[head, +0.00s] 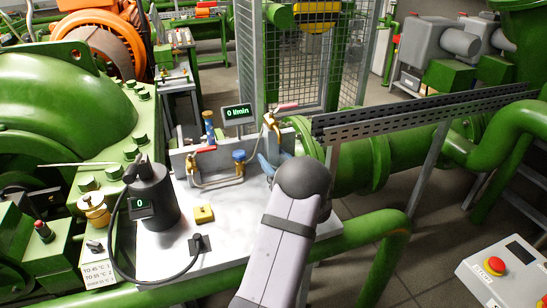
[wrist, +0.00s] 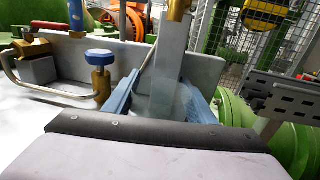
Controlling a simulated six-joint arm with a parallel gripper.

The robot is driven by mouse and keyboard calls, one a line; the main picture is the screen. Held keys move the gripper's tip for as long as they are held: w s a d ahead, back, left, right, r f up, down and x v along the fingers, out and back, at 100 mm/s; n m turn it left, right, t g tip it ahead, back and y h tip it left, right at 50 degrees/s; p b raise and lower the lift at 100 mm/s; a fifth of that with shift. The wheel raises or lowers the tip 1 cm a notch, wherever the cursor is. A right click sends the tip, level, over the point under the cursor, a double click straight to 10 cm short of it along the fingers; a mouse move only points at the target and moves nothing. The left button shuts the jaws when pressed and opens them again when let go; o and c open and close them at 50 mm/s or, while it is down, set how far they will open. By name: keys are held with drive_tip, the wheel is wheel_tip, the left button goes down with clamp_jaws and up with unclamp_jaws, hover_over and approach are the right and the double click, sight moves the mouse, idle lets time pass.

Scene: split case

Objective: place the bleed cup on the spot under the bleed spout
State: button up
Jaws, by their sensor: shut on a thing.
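My gripper (head: 272,164) has blue fingers and is at the right end of the bench, beyond my arm's dark wrist joint. In the wrist view, the gripper (wrist: 166,92) is shut on a pale grey thing, which I take to be the bleed cup (wrist: 170,100); its outline is unclear. My wrist hides most of the cup in the head view. The brass bleed spout (head: 271,124), with a red-handled valve, is just above and behind the fingers. Its brass end (wrist: 178,8) shows above the cup at the top of the wrist view. The spot under it is hidden.
A grey plate (wrist: 198,68) stands close behind the fingers. A blue-knobbed brass valve (head: 239,157) and bent pipe are to the left. A yellow block (head: 204,214) and a dark cylinder (head: 153,196) with a cable stand on the bench. A green flanged pipe (head: 350,165) is to the right.

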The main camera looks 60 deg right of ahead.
drive_tip(key=shift+f, duration=0.15)
drive_tip(key=o, duration=1)
drive_tip(key=shift+r, duration=0.2)
drive_tip(key=b+v, duration=0.2)
drive_tip(key=v, duration=1)
drive_tip(key=shift+b, duration=0.4)
